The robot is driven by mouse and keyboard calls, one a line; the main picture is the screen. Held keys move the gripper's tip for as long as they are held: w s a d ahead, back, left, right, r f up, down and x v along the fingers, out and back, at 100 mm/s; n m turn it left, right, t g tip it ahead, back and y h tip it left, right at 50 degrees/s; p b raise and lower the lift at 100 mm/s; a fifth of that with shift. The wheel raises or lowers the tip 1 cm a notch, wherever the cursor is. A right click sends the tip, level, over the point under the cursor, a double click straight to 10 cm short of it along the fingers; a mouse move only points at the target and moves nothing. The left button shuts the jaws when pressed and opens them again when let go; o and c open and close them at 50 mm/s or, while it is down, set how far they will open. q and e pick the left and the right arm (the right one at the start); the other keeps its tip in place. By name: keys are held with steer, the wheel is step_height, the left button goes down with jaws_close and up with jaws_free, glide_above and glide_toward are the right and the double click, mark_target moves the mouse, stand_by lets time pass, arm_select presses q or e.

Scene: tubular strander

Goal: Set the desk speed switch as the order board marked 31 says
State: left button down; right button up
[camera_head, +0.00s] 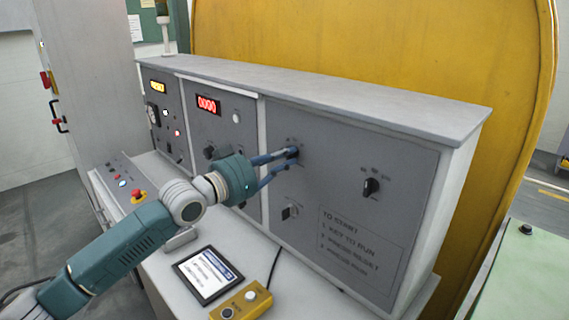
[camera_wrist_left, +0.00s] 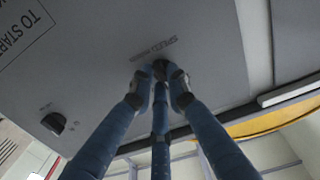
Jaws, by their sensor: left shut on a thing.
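The grey control desk panel (camera_head: 330,130) fills the middle of the head view. My left gripper (camera_head: 291,156) reaches it from the left, its blue fingers closed around a small dark knob, the speed switch. In the left wrist view the knob (camera_wrist_left: 160,70) is between the fingertips (camera_wrist_left: 161,82), beside a label that seems to read SPEED (camera_wrist_left: 153,50). The fingers hide most of the knob, so its setting cannot be read. No board marked 31 can be made out; papers hang on a green board (camera_head: 147,25) at the back, too small to read. My right gripper is not in view.
Another black rotary knob (camera_head: 371,187) is to the right on the panel, and a square switch (camera_head: 290,211) below. A tablet (camera_head: 207,274) and yellow button box (camera_head: 241,301) lie on the desk. Red digits show on a display (camera_head: 208,105).

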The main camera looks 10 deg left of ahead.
arm_select(q)
steer(key=m+p, duration=0.2)
steer(key=m, duration=0.6)
steer(key=shift+a+f, duration=0.1)
steer(key=shift+f, duration=0.05)
steer(key=shift+m+p, duration=0.35)
steer(key=shift+m, duration=0.55)
steer(key=shift+f, duration=0.1)
steer(key=c, duration=1.7)
jaws_free()
steer(key=shift+a, duration=0.1)
